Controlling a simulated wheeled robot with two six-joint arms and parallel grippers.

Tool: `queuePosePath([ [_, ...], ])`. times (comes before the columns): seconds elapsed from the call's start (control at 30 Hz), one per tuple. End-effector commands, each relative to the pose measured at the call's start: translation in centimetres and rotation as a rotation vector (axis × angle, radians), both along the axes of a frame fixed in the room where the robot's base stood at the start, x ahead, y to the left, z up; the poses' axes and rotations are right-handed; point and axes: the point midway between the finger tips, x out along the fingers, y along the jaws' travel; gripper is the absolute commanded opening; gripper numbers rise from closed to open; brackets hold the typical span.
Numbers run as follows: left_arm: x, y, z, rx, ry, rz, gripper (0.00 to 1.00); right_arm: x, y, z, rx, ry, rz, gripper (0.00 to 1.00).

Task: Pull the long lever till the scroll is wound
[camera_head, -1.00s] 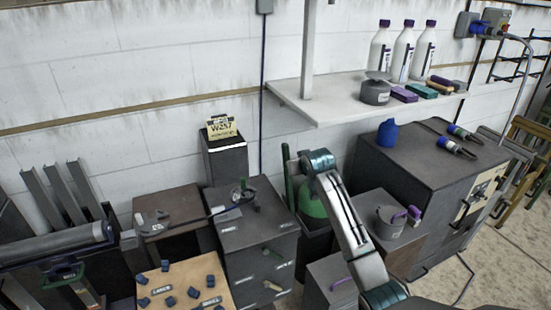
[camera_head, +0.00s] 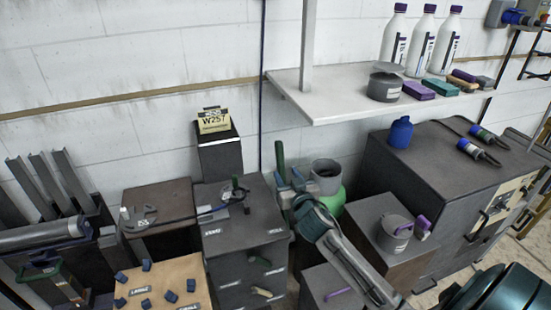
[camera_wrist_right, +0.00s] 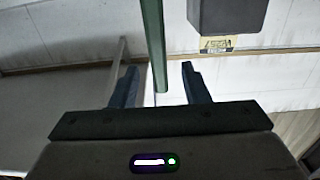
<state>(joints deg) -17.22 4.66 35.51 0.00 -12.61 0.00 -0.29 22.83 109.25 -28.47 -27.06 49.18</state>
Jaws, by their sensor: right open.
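A long green bar (camera_head: 279,160), which looks like the lever, stands nearly upright behind the drawer cabinet. My right gripper (camera_head: 291,182) is open beside its lower visible part in the head view. In the right wrist view the green bar (camera_wrist_right: 154,45) appears between the two blue fingers of the gripper (camera_wrist_right: 160,86), with a gap on each side. I cannot tell its depth relative to the fingertips, and its lower part is hidden. A grey roll (camera_head: 40,236), possibly the scroll, lies at the left. My left gripper is not in view.
A dark drawer cabinet (camera_head: 242,232) stands left of the gripper. A green container (camera_head: 330,202) with a grey pot (camera_head: 326,172) above it is close on the right. A shelf (camera_head: 310,98) juts from the wall above. A W257 sign (camera_head: 214,122) stands on a post.

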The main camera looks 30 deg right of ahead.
Motion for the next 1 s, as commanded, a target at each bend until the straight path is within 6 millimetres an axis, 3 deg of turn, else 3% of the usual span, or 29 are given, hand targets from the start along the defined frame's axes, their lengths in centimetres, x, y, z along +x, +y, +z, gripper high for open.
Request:
queuePosePath([
  [0.2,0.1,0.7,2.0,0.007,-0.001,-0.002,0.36,4.3,-1.0,0.4,0.001,0.001,-0.002,0.42],
  [0.4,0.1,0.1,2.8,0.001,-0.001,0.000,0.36,7.0,-1.7,0.2,0.000,0.002,-0.002,0.42],
  [0.6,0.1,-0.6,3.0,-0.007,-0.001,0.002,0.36,8.1,-2.0,0.1,0.000,0.002,-0.001,0.42],
  [0.87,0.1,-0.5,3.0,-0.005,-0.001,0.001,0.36,8.2,-2.0,0.0,0.000,0.002,-0.001,0.42],
  [1.0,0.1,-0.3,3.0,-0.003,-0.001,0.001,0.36,8.2,-2.0,0.0,0.000,0.002,-0.001,0.16],
])
